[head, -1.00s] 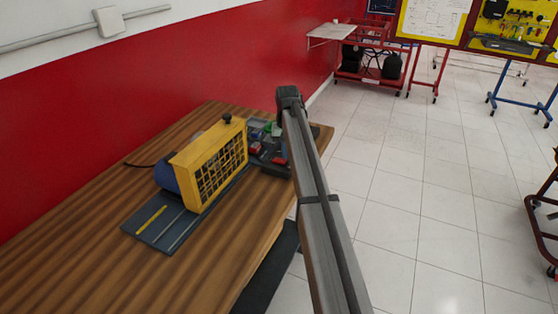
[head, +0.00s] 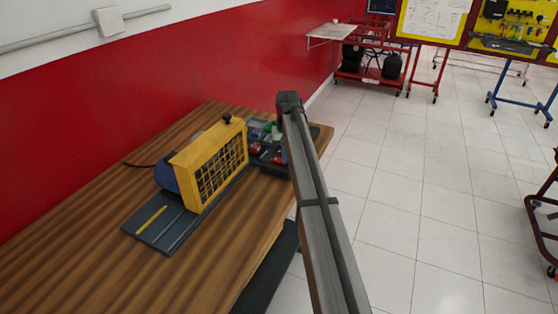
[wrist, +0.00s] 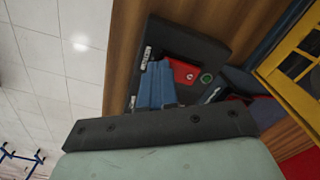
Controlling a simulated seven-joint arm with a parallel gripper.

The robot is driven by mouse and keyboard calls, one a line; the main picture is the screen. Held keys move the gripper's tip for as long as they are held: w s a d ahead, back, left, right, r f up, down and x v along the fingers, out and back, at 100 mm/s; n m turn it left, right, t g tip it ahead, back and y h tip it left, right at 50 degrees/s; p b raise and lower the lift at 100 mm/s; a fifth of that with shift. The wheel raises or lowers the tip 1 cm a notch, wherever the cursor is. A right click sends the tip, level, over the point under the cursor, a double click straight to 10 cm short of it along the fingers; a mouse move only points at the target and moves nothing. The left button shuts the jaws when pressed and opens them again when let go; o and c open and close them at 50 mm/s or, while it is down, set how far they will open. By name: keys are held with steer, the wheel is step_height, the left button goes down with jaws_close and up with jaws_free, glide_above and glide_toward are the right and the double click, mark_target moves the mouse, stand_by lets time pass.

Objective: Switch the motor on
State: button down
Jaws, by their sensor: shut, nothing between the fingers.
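The motor unit stands on the wooden table in the head view: a blue motor (head: 166,178) behind a yellow mesh guard (head: 210,165), on a dark base plate (head: 160,228). A dark control box (head: 276,170) with small red and green parts sits at its far right end, partly hidden by my arm. In the wrist view the box (wrist: 205,48) shows a red part (wrist: 183,74) and a round green-ringed button (wrist: 206,78). My gripper (wrist: 158,66) has its blue fingers together over the box, beside the red part. I cannot tell whether they touch it.
The wooden table (head: 90,255) has clear room at its near left. A red wall (head: 60,140) stands behind it. The yellow guard (wrist: 295,62) rises at the right of the wrist view. Tiled floor lies beyond the table edge.

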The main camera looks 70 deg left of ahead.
step_height(320, 180, up, 7)
stand_by(1.3)
steer(key=shift+f, duration=0.1)
